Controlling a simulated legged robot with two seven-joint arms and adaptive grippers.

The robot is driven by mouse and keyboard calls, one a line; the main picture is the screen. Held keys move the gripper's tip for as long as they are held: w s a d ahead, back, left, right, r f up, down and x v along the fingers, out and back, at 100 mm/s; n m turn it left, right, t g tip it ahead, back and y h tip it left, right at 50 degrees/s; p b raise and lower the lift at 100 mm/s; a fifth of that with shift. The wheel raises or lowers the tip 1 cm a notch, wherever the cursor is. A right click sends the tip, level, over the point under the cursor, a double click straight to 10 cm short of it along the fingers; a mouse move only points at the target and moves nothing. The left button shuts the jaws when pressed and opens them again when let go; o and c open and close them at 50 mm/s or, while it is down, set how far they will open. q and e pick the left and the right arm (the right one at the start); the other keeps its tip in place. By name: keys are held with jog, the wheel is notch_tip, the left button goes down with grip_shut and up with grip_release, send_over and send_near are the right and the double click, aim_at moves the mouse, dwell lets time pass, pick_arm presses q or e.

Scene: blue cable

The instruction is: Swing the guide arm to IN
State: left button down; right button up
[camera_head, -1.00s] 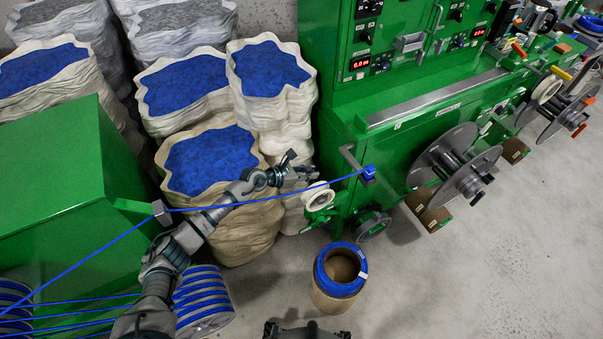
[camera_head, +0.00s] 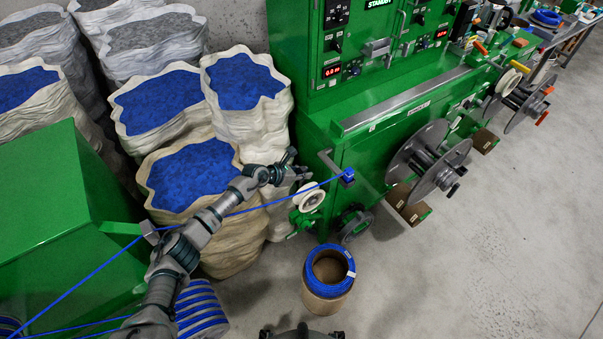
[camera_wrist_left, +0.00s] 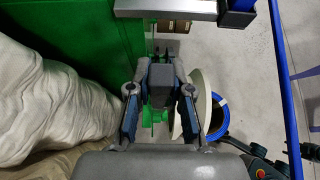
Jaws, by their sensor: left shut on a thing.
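The guide arm shows as a green bracket with a white grooved wheel (camera_head: 312,197), low on the left end of the green machine. The wheel is edge-on in the left wrist view (camera_wrist_left: 197,103). My left gripper (camera_head: 298,177) is just above and left of the wheel in the head view. In the left wrist view its fingers (camera_wrist_left: 160,92) are shut around a dark grey block (camera_wrist_left: 161,88) in front of the green bracket. The blue cable (camera_head: 256,207) runs past the gripper to a blue block (camera_head: 347,176) on a grey bar. The IN marking cannot be made out.
A cardboard drum with blue cable (camera_head: 328,283) stands on the floor below the wheel. Sacks of blue granules (camera_head: 190,175) stand behind my left arm. A large grey reel (camera_head: 428,160) sits on the machine's front. The floor at right is clear.

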pick_arm(q)
jog(key=shift+w+d+r, duration=0.1)
jog(key=shift+w+r, duration=0.1)
jog(key=shift+r, duration=0.2)
jog(key=c, duration=1.2)
grip_release()
jog(key=shift+d, duration=0.1)
jog(key=shift+o, duration=0.8)
jog(key=shift+w+d+f, duration=0.1)
jog(key=shift+w+f, duration=0.05)
jog(key=shift+f, duration=0.05)
jog(key=shift+d+f, duration=0.15)
jog(key=shift+f, duration=0.05)
jog(key=v, duration=1.1)
jog(key=shift+a+r, duration=0.2)
jog(key=shift+a, duration=0.1)
jog(key=shift+s, duration=0.2)
